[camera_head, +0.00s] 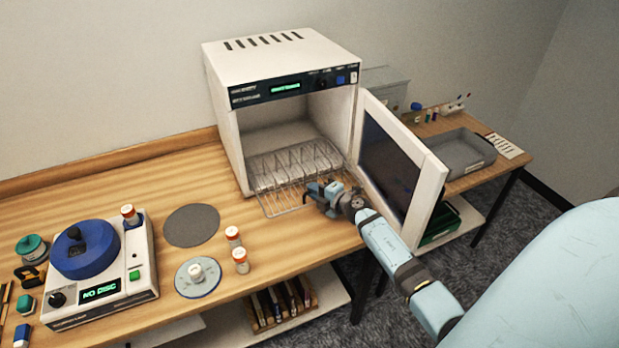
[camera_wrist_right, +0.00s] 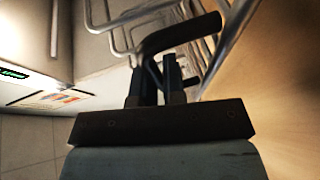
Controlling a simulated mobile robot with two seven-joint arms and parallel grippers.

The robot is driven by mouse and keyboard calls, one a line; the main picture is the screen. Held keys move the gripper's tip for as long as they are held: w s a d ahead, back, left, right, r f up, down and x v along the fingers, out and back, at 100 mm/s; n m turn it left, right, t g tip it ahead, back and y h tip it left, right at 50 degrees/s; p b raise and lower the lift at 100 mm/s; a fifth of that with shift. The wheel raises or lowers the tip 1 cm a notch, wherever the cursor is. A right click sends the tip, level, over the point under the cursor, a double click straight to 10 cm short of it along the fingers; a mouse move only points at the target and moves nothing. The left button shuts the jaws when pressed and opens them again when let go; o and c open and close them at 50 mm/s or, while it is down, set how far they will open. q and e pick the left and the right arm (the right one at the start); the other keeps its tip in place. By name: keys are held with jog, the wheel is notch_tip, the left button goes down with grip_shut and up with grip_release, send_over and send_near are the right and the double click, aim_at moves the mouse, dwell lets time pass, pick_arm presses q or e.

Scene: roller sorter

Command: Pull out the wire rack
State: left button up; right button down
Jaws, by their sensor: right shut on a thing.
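The wire rack (camera_head: 285,172) is a silver wire frame in the open white oven-like cabinet (camera_head: 225,130). Its front part sticks out past the cabinet opening, over the wooden table. My right gripper (camera_head: 315,190) is at the rack's front edge, in front of the opening, and is shut on the rack. In the right wrist view the rack's wires (camera_wrist_right: 125,20) run close past the dark fingers (camera_wrist_right: 165,75), and a dark bar crosses at the fingertips. The exact contact is partly hidden there. My left gripper is not in view.
The cabinet door (camera_head: 395,160) stands open on the right, close beside my right arm. A disc machine (camera_head: 140,265) with a blue top, small red-capped bottles (camera_head: 233,237) and a grey disc (camera_head: 191,226) are to the left. A grey tray (camera_head: 455,152) is on the right table.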

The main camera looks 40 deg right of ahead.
jog(key=shift+s+a, duration=0.15)
jog(key=shift+s, duration=0.6)
jog(key=c, duration=1.2)
grip_release()
jog(key=shift+c, duration=0.2)
jog(key=v, duration=0.7)
jog(key=shift+s+r, duration=0.1)
jog(key=shift+s, duration=0.2)
jog(key=s+a+f+m+g, duration=0.2)
jog(key=s+a+m, duration=0.6)
jog(key=a, duration=0.5)
jog(key=s+a+f+m+g, duration=0.2)
jog(key=s+a+f+m, duration=0.2)
jog(key=s+a, duration=0.9)
jog(key=a+m, duration=0.1)
jog(key=m, duration=0.2)
jog(key=shift+s+a+f+m+g+y, duration=0.25)
jog(key=shift+s+f+m+g+y, duration=0.05)
jog(key=shift+f+m+g, duration=0.1)
